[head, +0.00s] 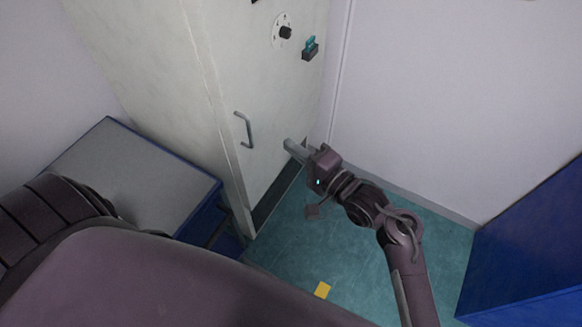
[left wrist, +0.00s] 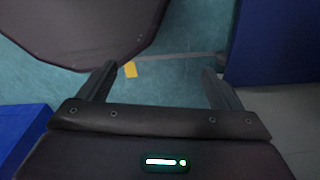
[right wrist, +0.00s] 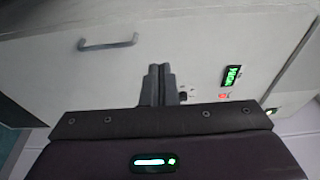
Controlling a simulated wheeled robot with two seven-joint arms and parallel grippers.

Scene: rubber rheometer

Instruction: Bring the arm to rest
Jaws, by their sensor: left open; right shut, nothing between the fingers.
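My right arm comes in from the lower right in the head view. Its gripper (head: 288,146) is in front of the pale cabinet (head: 215,70), to the right of the cabinet's metal handle (head: 243,130). In the right wrist view the right gripper's fingers (right wrist: 158,68) are together with nothing between them, and the handle (right wrist: 108,43) is apart from them, to the upper left. My left gripper (left wrist: 158,69) shows only in the left wrist view, open and empty above the floor. In the head view it is hidden; only part of the left arm shows at the left edge.
A grey-topped blue table (head: 135,170) stands left of the cabinet. A blue block-like object (head: 530,245) is at the lower right. A yellow mark (head: 322,289) lies on the green floor (head: 300,255). The cabinet carries a dial (head: 285,32) and a teal switch (head: 310,46). A green display (right wrist: 234,75) shows in the right wrist view.

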